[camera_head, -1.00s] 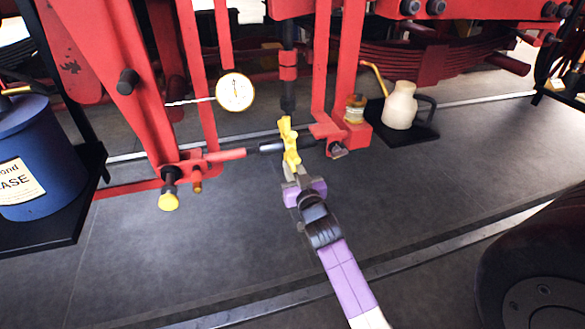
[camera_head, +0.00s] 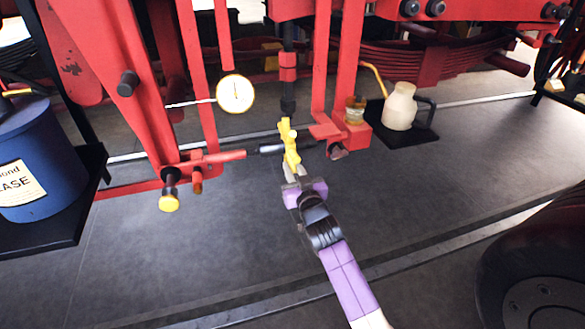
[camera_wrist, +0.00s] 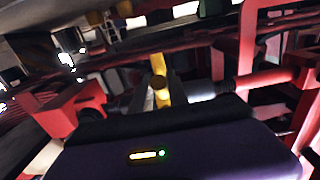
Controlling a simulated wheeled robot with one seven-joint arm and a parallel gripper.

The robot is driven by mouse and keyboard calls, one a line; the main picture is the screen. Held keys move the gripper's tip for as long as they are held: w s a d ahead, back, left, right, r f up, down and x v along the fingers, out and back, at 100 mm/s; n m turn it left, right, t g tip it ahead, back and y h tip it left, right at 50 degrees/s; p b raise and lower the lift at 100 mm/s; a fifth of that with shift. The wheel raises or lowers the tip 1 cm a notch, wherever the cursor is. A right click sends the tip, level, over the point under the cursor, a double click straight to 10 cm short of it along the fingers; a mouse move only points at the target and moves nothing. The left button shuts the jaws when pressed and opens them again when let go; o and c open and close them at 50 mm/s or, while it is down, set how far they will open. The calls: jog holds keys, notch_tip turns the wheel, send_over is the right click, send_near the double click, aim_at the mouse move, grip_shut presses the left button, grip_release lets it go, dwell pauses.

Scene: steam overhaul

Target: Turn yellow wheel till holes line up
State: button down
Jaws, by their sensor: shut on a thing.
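The yellow wheel (camera_head: 289,144) sits on the dark horizontal shaft between the left red rod and the right red bracket, seen nearly edge-on. My gripper (camera_head: 291,170) reaches it from below and is shut on its lower part. In the wrist view the yellow wheel (camera_wrist: 160,82) stands upright between the dark fingers of my gripper (camera_wrist: 158,98). A red rod end (camera_head: 224,155) lies left of the wheel, and a red bracket (camera_head: 326,131) lies right of it. I cannot make out the holes or whether they line up.
A round white dial gauge (camera_head: 235,94) hangs above left. A yellow-tipped pin (camera_head: 169,203) hangs at the lower left. A blue container (camera_head: 25,165) stands far left, and a cream jug (camera_head: 399,106) stands on a black tray at right. The grey floor in front is clear.

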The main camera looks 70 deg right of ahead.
aim_at(294, 136)
jog(key=shift+s+a+r+p, duration=0.2)
jog(key=shift+r+p, duration=0.1)
jog(key=shift+r, duration=0.3)
jog(key=shift+s+a+r+p, duration=0.25)
jog(key=shift+r+p, duration=0.1)
jog(key=shift+r, duration=0.25)
jog(key=shift+s+a+r+p, duration=0.2)
jog(key=shift+r+p, duration=0.1)
jog(key=shift+r, duration=0.4)
jog(key=shift+w+r+p, duration=0.1)
jog(key=shift+r+p, duration=2)
jog(key=shift+r, duration=0.4)
jog(key=shift+w+d+r+p, duration=0.15)
jog(key=shift+d+r+p, duration=0.05)
jog(key=shift+r+p, duration=0.3)
jog(key=shift+w+d+r+p, duration=0.15)
jog(key=shift+r+p, duration=0.2)
jog(key=shift+r, duration=0.2)
jog(key=shift+w+d+r+p, duration=0.25)
jog(key=shift+r+p, duration=0.1)
jog(key=shift+p, duration=0.1)
jog(key=shift+r, duration=0.1)
jog(key=shift+w+d+r+p, duration=0.1)
jog(key=shift+d+r+p, duration=0.1)
jog(key=shift+r+p, duration=0.1)
